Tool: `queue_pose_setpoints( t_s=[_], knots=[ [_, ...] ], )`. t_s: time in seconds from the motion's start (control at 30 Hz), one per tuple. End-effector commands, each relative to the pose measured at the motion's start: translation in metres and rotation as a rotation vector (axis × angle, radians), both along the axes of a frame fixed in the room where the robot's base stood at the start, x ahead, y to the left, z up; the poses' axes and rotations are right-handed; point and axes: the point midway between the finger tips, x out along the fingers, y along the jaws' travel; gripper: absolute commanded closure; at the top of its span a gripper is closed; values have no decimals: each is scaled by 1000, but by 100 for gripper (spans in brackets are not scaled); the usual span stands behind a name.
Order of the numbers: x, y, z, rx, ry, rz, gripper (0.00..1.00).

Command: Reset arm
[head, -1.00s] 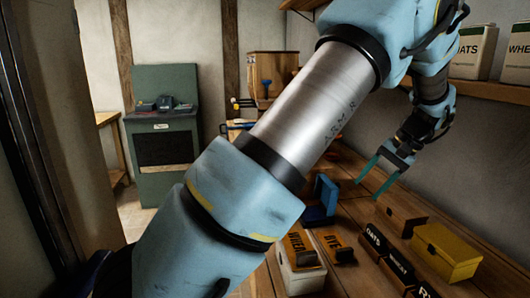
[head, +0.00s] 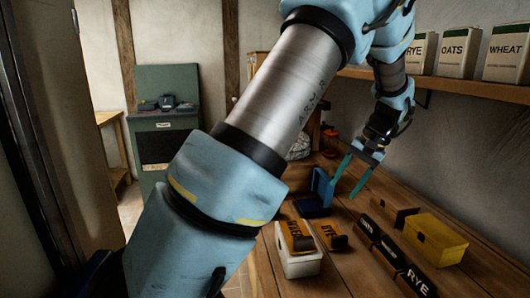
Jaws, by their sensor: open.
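My gripper (head: 352,177) hangs from my blue arm at the upper right of the head view. Its two teal fingers point down and stand apart, with nothing between them. It is above the wooden bench (head: 345,283), and a blue object (head: 317,193) shows just left of the fingers. My arm crosses the middle of the view and hides part of the back wall and bench.
A shelf (head: 450,83) holds labelled canisters (head: 459,52). A green cabinet (head: 160,122) stands at the back left.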

Motion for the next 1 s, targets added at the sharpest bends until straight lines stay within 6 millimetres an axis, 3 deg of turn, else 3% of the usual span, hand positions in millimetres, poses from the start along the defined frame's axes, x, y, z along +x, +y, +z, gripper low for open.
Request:
queue_pose_setpoints(
  t_s=[0.27,0.37,0.5,0.7,0.83,1.0],
  knots=[
    [1,76,-4,-116,36,105,41],
    [-7,116,-6,-180,41,164,41],
    [-29,175,-10,-279,25,260,41],
    [-73,241,-17,-386,-37,387,41],
    [-98,266,-21,-422,-81,445,41],
    [-114,281,-24,-440,-112,482,41]
  ],
)
